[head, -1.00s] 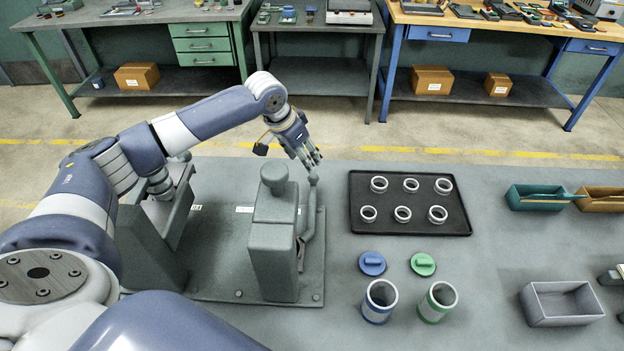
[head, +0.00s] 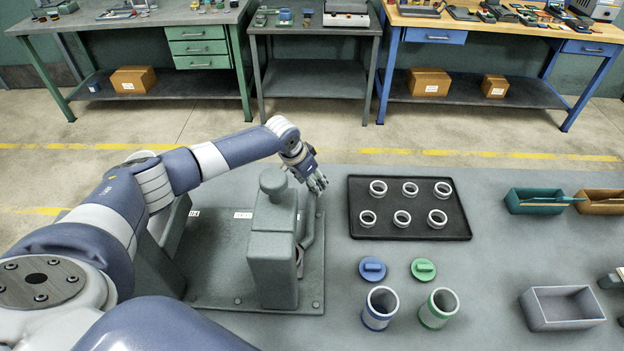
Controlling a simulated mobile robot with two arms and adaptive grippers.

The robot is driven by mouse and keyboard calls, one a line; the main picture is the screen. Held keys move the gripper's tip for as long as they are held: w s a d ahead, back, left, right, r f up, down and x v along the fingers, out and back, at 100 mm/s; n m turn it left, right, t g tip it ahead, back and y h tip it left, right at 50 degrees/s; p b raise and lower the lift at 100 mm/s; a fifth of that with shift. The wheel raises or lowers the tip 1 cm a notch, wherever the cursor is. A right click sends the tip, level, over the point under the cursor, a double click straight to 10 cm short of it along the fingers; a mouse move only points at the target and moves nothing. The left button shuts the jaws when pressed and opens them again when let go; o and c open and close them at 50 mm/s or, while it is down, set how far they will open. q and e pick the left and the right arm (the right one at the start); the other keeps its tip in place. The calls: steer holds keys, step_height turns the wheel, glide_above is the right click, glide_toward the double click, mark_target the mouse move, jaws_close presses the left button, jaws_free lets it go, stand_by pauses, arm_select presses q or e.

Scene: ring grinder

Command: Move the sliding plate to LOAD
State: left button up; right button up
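The ring grinder (head: 273,258) is a grey-green machine on a flat base plate (head: 222,290) at the left of the table. An upright block with a round knob on top stands at its right side, with a bent lever (head: 308,238) beside it. White labels, one ending in "4", lie on the base. I cannot make out the sliding plate clearly; my arm covers the machine's left part. My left gripper (head: 318,184) is at the upper end of the lever, pointing down and right. Whether its fingers are closed is too small to tell.
A black tray (head: 359,229) with several metal rings lies right of the machine. Blue (head: 380,308) and green (head: 438,308) cups stand in front, with their lids behind them. A grey bin (head: 561,308) and teal bin (head: 540,200) stand at the right. Table between them is clear.

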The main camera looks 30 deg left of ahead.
arm_select(q)
steer(key=shift+w+f, duration=0.1)
steer(key=shift+f, duration=0.2)
steer(key=shift+c, duration=0.4)
jaws_close()
steer(key=shift+a, duration=0.35)
steer(key=s+a, duration=0.2)
steer(key=a, duration=0.1)
steer(key=s+a, duration=0.2)
steer(key=a, duration=0.2)
steer(key=s+a+p, duration=0.1)
steer(key=s+a, duration=0.1)
steer(key=a, duration=0.2)
steer(key=shift+a, duration=0.25)
steer(key=shift+w, duration=0.15)
